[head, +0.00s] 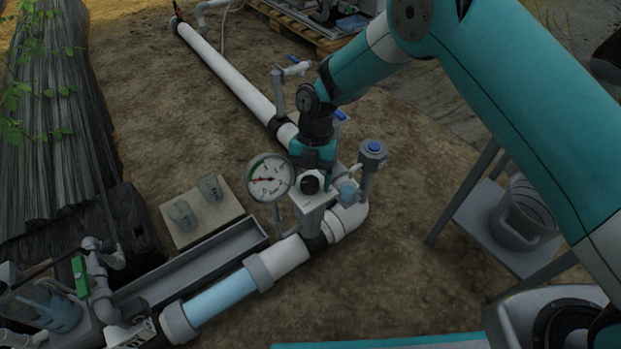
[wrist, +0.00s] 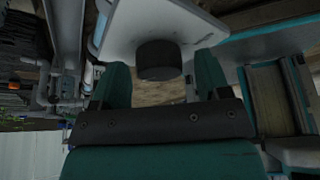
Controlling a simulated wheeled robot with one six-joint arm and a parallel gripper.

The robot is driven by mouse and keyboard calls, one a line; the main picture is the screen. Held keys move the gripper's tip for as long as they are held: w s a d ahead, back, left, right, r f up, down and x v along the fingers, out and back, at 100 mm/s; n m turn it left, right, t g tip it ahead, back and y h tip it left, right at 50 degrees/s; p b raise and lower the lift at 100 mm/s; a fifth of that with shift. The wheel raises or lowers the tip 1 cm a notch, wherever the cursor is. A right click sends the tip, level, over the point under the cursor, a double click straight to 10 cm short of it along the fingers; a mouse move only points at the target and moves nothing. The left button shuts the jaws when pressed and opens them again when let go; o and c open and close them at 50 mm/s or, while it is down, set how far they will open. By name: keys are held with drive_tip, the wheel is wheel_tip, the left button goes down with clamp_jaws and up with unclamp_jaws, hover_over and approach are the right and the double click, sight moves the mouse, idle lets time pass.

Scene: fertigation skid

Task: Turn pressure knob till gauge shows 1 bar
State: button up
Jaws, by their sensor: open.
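The black pressure knob (head: 310,184) sits on a pale valve block (head: 313,205) on the pipe. The round white gauge (head: 270,178) stands just left of it; its needle seems to point left, but the scale is too small to read. My gripper (head: 316,160) is just above and behind the block in the head view, its fingertips partly hidden. In the wrist view the knob (wrist: 160,60) appears ahead, in the gap between the two spread teal fingers (wrist: 162,80). The gripper is open and holds nothing; I cannot tell whether either finger touches the knob.
A blue-capped fitting (head: 373,150) stands close to the right of the block. A white pipe (head: 232,75) runs behind and a clear blue pipe section (head: 222,298) lies in front. A bucket (head: 520,215) sits on a stand at right.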

drive_tip(key=c, duration=0.9)
drive_tip(key=shift+r+m+p, duration=0.1)
drive_tip(key=shift+m+p, duration=0.2)
